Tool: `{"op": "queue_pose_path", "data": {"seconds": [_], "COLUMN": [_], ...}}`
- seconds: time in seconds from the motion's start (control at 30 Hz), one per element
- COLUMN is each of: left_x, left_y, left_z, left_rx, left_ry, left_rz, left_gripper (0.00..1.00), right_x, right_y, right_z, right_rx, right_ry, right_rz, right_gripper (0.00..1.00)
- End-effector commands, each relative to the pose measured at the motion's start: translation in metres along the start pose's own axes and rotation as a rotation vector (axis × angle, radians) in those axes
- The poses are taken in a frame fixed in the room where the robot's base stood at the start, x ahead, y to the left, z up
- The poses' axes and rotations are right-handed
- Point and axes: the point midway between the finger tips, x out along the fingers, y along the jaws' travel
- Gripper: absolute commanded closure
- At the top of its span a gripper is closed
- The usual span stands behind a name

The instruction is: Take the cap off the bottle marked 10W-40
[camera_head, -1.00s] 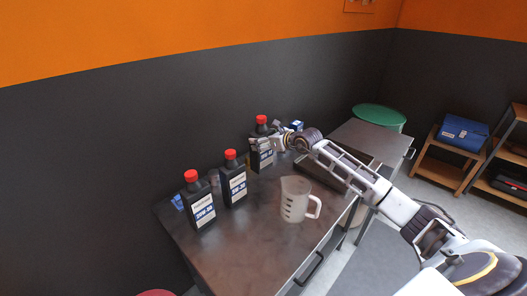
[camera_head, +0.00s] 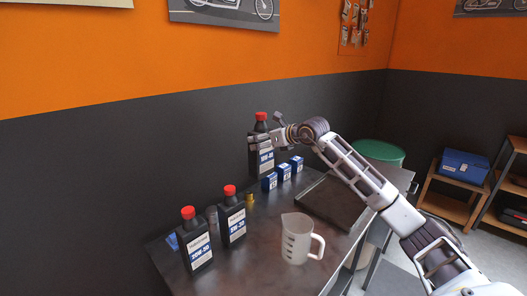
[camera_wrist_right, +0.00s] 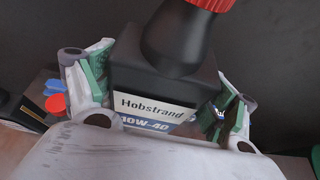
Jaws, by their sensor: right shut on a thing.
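The black bottle marked 10W-40 (camera_head: 261,160) is upright in my right gripper (camera_head: 264,138), raised above the table. Its label reads Hobstrand 10W-40 in the right wrist view (camera_wrist_right: 150,112). Its red cap (camera_head: 261,116) is on; only the cap's lower edge (camera_wrist_right: 205,5) shows in the wrist view. My right gripper's fingers (camera_wrist_right: 160,95) are closed around the bottle's body, one on each side, below the neck. My left gripper is in neither view.
Two similar red-capped bottles (camera_head: 197,242) (camera_head: 232,217) stand on the table (camera_head: 255,270) at left. A clear measuring jug (camera_head: 297,240), three small blue boxes (camera_head: 284,172) and a dark tray (camera_head: 330,203) are nearby. The dark wall is close behind.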

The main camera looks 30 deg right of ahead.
Motion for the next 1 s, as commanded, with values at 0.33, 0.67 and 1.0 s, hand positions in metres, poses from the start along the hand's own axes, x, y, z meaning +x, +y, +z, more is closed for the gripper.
{"op": "queue_pose_path", "data": {"seconds": [0.33, 0.67, 1.0], "left_x": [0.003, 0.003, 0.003], "left_y": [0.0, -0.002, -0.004], "left_z": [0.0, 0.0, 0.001], "left_rx": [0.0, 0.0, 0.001], "left_ry": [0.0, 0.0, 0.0], "left_rz": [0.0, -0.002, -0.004], "left_gripper": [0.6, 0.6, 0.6], "right_x": [-0.013, -0.017, -0.018], "right_y": [0.001, 0.0, 0.0], "right_z": [0.033, 0.041, 0.042], "right_rx": [-0.001, -0.001, -0.001], "right_ry": [-0.008, -0.007, -0.007], "right_rz": [0.001, 0.001, 0.001], "right_gripper": [0.86, 0.86, 0.86]}}
